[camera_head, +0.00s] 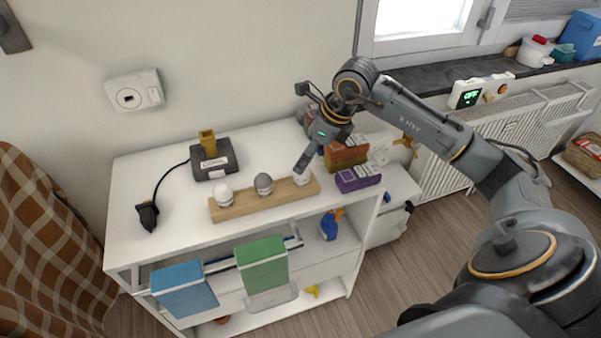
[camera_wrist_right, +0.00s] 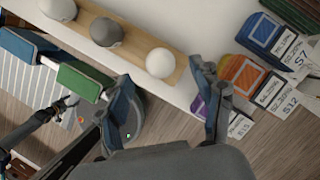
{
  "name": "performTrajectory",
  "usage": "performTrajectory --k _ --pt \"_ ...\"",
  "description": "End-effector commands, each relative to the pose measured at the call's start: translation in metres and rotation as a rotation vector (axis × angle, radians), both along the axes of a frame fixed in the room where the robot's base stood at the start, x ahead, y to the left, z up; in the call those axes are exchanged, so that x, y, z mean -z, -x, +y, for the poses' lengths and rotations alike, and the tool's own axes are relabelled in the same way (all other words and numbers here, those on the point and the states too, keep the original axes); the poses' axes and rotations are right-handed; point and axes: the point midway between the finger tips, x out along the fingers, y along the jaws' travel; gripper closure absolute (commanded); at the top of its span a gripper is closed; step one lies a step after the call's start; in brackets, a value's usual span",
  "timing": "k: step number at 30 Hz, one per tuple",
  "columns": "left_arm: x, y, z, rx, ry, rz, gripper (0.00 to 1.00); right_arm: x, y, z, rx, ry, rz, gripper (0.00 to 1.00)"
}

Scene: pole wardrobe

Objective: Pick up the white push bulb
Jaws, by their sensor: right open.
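A wooden block (camera_head: 240,206) on the white cabinet holds three bulbs in a row. A white bulb (camera_head: 223,195) is at its left end and a grey bulb (camera_head: 263,184) is in the middle. Another white bulb (camera_head: 302,176) is at the right end, partly hidden by my right gripper (camera_head: 306,158). In the right wrist view, this right-end white bulb (camera_wrist_right: 160,63) shows between the open fingertips, and I see no finger closed on it. The frames do not tell which white bulb is the push one. My left gripper is not seen.
Purple (camera_head: 357,178) and orange (camera_head: 347,152) labelled boxes stand just right of the block. A black device (camera_head: 214,165) with a yellow top and cable is behind left. The cabinet's left top is mostly clear.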

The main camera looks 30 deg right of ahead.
Motion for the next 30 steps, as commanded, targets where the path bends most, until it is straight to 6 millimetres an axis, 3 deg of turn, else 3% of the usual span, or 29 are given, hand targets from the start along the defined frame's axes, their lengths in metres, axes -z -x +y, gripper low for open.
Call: performTrajectory --k 5,13,22,23,30 --pt "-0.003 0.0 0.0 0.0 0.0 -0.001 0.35 0.011 -0.003 0.003 -0.001 -0.002 0.002 0.34" --pt "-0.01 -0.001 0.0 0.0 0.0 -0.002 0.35 0.048 -0.012 0.01 -0.001 -0.003 0.001 0.34" --pt "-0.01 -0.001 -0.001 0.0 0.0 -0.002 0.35 0.054 -0.014 0.01 -0.001 0.0 -0.001 0.34" --pt "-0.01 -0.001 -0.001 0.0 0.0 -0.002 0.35 0.054 -0.015 0.01 -0.001 0.0 -0.001 0.36" --pt "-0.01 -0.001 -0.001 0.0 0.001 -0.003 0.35 0.054 -0.015 0.01 -0.001 0.0 -0.001 0.85"
